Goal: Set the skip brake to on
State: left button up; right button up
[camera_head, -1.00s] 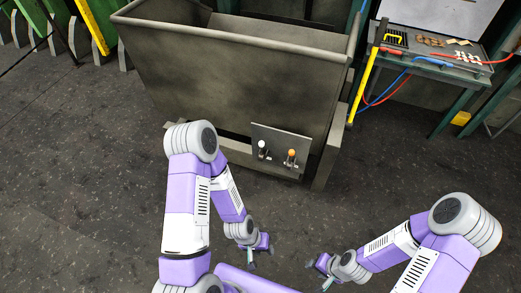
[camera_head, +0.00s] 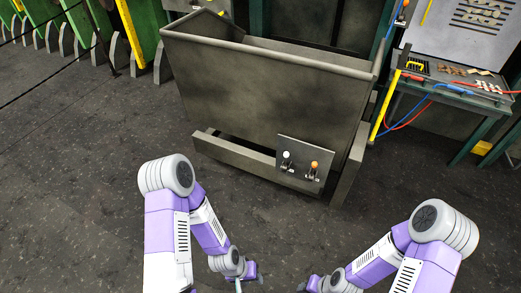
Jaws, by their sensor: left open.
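The skip (camera_head: 265,95) is a large grey metal bin in front of me. A small grey plate (camera_head: 299,166) at its lower front carries two levers. I cannot tell which is the brake or read any marking. My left gripper (camera_head: 249,281) is open and empty, low in the view, nearer to me than the plate and apart from it. My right gripper (camera_head: 308,286) is at the bottom edge, partly cut off, and its jaws are unclear.
A green bench (camera_head: 480,95) with tools and red and blue hoses stands at the right, behind a yellow bar (camera_head: 385,105). Green machinery (camera_head: 60,30) with a yellow post is at the back left. Dark floor (camera_head: 100,150) is clear before the skip.

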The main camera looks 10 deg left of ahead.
aim_at(285, 154)
jog(key=u, duration=0.7)
jog(key=i, duration=1.65)
jog(key=z, duration=0.6)
